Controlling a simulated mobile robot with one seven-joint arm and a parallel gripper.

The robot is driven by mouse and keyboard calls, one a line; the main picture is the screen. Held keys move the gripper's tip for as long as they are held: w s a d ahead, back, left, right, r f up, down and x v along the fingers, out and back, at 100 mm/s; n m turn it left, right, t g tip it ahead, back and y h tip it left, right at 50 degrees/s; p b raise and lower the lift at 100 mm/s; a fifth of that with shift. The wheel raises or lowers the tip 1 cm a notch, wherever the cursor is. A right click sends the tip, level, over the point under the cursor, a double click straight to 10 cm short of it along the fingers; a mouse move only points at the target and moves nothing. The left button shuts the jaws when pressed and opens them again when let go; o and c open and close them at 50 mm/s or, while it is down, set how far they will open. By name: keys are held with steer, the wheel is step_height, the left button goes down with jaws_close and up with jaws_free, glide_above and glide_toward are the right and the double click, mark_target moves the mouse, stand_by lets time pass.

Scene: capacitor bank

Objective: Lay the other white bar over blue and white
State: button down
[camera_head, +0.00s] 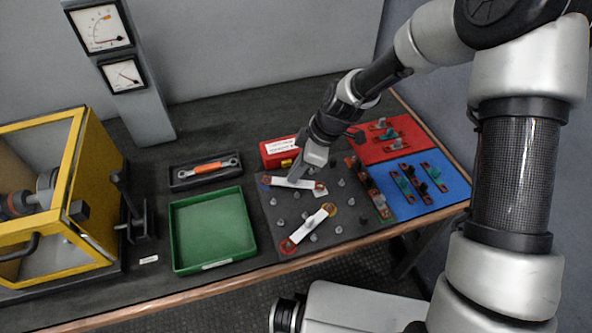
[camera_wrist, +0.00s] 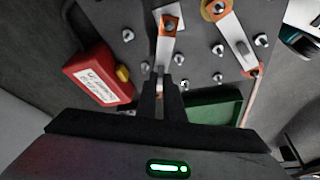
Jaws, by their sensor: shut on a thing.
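A white bar (camera_head: 291,182) with copper-coloured ends lies along the back of the dark stud board (camera_head: 268,222). Its left end is at a blue ring; a pale patch shows by its right end, and I cannot tell whether that is the white ring. My gripper (camera_head: 299,173) is shut on this bar from above. In the wrist view the bar (camera_wrist: 165,48) runs away from between my fingertips (camera_wrist: 167,92), which hide its near end. A second white bar (camera_head: 309,229) spans from a red ring (camera_head: 288,247) to a yellow ring (camera_head: 331,209).
Bare studs stand around the bars. A red box (camera_head: 279,152) is close behind the board. A green tray (camera_head: 212,230) and a black tray with an orange-handled tool (camera_head: 205,170) are left. Red (camera_head: 390,137) and blue (camera_head: 419,183) mats with parts lie right.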

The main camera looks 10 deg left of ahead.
steer(key=shift+f+b, duration=0.55)
steer(key=shift+f, duration=0.05)
steer(key=c, duration=1.8)
jaws_free()
steer(key=p+v, duration=0.3)
steer(key=v, duration=1.4)
steer(key=shift+r, duration=0.3)
